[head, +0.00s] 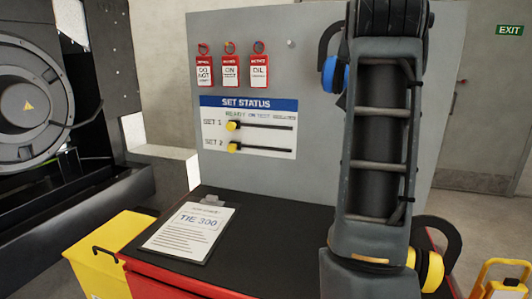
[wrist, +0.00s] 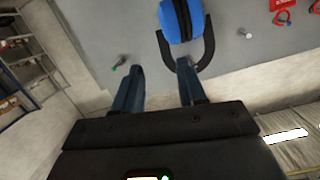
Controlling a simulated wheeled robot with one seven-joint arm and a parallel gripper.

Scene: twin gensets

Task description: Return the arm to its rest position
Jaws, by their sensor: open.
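My arm (head: 378,150) stands upright at the right of the head view, in front of the grey panel and the bench top. My gripper (wrist: 160,76) shows in the wrist view with its two fingers apart and nothing between them. Blue ear defenders (wrist: 182,18) with a black band hang on the panel just beyond the fingertips. The band's end overlaps the right fingertip in the picture; I cannot tell if they touch. In the head view the ear defenders (head: 329,74) are partly hidden behind my arm. My gripper is not discernible in the head view.
The grey panel (head: 300,60) carries red tags (head: 230,70), a bare peg (head: 291,43) and a status board (head: 248,127). A clipboard (head: 190,232) lies on the black bench top. Yellow ear defenders (head: 432,270) sit by my arm's lower part. A yellow bin (head: 100,270) stands left.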

